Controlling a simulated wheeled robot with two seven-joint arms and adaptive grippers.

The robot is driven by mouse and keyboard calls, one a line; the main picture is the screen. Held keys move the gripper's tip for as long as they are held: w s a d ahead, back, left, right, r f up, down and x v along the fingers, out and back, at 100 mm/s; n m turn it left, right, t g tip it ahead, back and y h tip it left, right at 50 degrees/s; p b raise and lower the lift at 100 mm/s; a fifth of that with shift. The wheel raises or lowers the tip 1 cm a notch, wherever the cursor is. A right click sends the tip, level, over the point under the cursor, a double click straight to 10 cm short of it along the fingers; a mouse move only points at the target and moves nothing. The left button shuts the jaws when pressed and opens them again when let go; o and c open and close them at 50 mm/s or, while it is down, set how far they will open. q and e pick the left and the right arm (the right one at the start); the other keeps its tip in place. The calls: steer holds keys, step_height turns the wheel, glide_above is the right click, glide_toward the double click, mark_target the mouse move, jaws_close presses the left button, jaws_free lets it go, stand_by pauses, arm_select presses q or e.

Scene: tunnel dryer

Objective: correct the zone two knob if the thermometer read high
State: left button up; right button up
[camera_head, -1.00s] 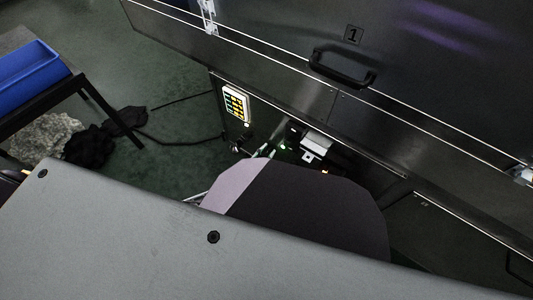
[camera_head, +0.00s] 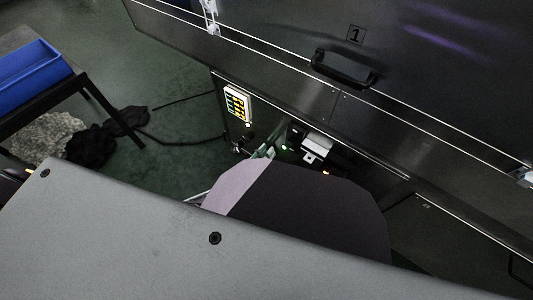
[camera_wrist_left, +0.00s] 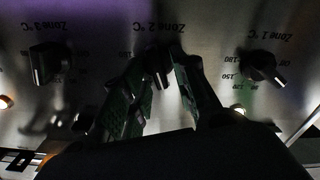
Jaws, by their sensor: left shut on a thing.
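In the left wrist view, a control panel carries three dark knobs with labels that appear upside down. The zone two knob (camera_wrist_left: 158,78) is in the middle, the zone three knob (camera_wrist_left: 48,64) at left and the zone one knob (camera_wrist_left: 262,66) at right. My left gripper (camera_wrist_left: 163,70) is shut on the zone two knob, one finger on each side. The fingers hide much of its scale, so I cannot read its setting. In the head view my arm hides most of the knob panel. No thermometer reading is legible. My right gripper is not in view.
A lit white-framed card (camera_head: 237,104) with yellow marks hangs on the dryer's lower side. The dark dryer door (camera_head: 430,70) has a black handle (camera_head: 343,69). A blue bin (camera_head: 35,78) stands on a table at left. Grey and black heaps and a cable lie on the floor.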

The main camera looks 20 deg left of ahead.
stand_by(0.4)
arm_select(q)
steer(key=o, duration=0.6)
steer(key=shift+s+a, duration=0.1)
steer(key=shift+s, duration=0.05)
steer(key=shift+v, duration=5.85)
